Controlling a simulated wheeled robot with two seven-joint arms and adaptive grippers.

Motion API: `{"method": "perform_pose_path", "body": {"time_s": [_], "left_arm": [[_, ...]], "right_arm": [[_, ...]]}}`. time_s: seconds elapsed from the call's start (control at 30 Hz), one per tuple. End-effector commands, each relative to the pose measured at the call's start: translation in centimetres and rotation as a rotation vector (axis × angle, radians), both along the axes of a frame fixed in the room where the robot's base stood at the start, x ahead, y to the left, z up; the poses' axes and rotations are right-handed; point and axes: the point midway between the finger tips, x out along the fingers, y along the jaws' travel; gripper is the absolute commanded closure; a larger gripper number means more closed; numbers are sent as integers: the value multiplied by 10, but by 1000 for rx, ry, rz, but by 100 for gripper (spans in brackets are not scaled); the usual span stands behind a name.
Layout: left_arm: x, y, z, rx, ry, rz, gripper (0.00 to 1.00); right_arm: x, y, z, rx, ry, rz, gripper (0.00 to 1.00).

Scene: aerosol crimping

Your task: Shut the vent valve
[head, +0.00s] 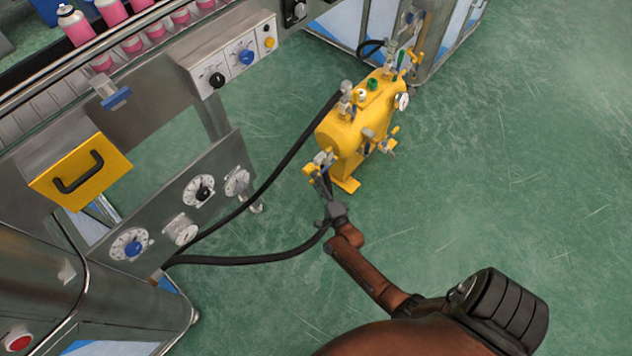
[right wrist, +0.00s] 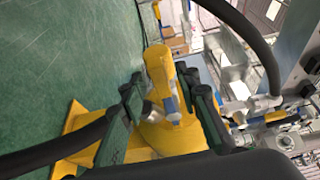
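A yellow tank (head: 343,132) stands on the green floor and carries several small valves with yellow handles. I cannot tell from the pictures which one is the vent valve. My right gripper (head: 325,192) is at the tank's near left end, just below a valve with a yellow handle (head: 318,163). In the right wrist view, the dark green fingers of my right gripper (right wrist: 163,92) are apart, with a yellow handle with a blue part (right wrist: 160,72) between them. A gap shows between the left finger and the handle. My left gripper is not in view.
Black hoses (head: 262,260) run from the steel machine at left toward the tank, one passing close to my right gripper. A panel with dials (head: 198,190) is on the left. A steel cabinet (head: 440,45) stands behind the tank. The floor at right is clear.

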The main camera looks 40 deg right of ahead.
Motion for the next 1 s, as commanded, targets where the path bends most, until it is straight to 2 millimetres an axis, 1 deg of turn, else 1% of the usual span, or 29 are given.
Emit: {"method": "perform_pose_path", "body": {"time_s": [0.1, 0.13, 0.53, 1.0], "left_arm": [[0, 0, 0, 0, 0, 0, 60], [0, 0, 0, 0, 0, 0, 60], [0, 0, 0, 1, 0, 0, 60], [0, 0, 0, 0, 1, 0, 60]], "right_arm": [[0, 0, 0, -1, 0, 0, 70], [0, 0, 0, -1, 0, 0, 72], [0, 0, 0, -1, 0, 1, 99], [-1, 0, 0, -1, 1, 1, 100]]}}
